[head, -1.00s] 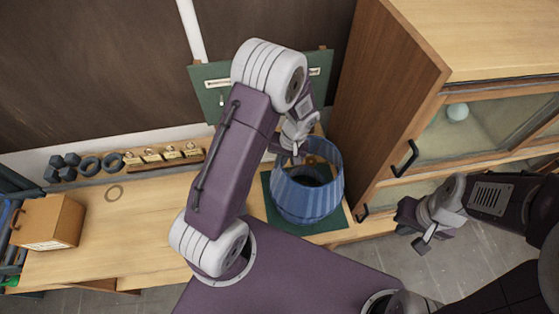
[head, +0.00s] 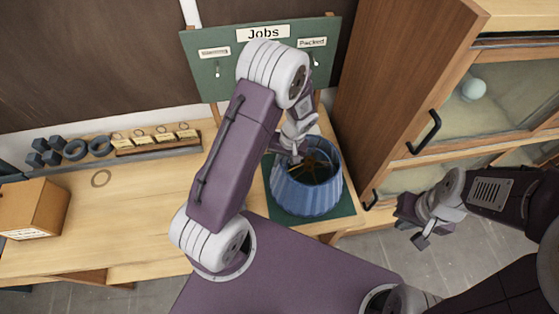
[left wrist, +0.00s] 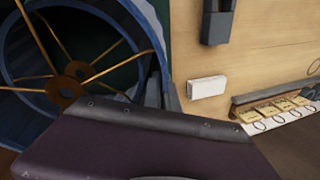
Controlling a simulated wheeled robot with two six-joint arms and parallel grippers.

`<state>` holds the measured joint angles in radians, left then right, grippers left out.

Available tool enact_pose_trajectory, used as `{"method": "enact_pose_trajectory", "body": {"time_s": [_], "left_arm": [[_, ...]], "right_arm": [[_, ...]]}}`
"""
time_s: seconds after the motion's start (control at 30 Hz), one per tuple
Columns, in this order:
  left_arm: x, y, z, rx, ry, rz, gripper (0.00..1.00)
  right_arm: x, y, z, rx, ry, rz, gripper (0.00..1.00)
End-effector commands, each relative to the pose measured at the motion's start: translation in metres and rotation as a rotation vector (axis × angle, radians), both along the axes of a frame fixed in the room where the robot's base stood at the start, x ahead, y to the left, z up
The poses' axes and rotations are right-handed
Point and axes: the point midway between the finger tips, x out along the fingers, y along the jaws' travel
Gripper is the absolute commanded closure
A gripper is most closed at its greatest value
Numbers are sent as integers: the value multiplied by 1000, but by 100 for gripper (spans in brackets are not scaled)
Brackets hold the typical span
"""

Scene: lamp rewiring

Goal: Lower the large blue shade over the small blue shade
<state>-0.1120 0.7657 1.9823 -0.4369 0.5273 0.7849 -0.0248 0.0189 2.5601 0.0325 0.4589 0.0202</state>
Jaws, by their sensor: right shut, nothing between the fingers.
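The large blue shade (head: 306,194), pleated and open at the top with brass spokes inside, is over the dark green mat (head: 345,226). I cannot tell whether its lower edge touches the mat. My left gripper (head: 294,157) is at the shade's back-left rim and appears shut on it. In the left wrist view the shade (left wrist: 150,22) fills the left side, with its brass hub and spokes and a blue ring further in. I cannot make out the small blue shade as a separate thing. My right gripper (head: 424,240) is shut and empty, away to the right.
A green "Jobs" board (head: 205,72) stands behind the bench. A wooden cabinet (head: 395,95) rises close on the right. Dark weights and a row of tagged hooks (head: 158,142) line the bench's back.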

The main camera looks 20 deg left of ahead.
Motion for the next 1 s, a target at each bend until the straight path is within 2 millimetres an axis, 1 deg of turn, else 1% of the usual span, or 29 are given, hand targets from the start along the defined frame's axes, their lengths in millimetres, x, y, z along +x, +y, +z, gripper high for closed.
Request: {"method": "enact_pose_trajectory", "body": {"time_s": [0.03, 0.07, 0.33, 0.4, 0.43, 0.77, 0.87, 1.0], "left_arm": [[0, 0, -6, 0, -1, 0, 100], [0, 0, -7, 0, -1, 0, 100], [0, 0, -6, 0, -1, 0, 100], [0, 0, -6, 0, -1, 0, 78], [0, 0, -6, 0, -1, 0, 72], [1, -1, -4, 0, -2, 0, 72], [3, -4, 9, 0, -7, 1, 72], [4, -11, 40, -2, -7, 0, 72]], "right_arm": [[0, 0, -6, 0, 0, 0, 100], [0, 0, -7, 0, 0, 0, 100], [0, 0, -5, 0, 0, 0, 100], [0, 0, -5, 0, 0, 0, 100], [0, 0, -5, 0, 0, 0, 100], [0, 0, -6, 0, 0, 0, 100], [0, 0, -9, 0, 0, 0, 100], [0, 0, -15, 0, 0, 0, 100]]}}
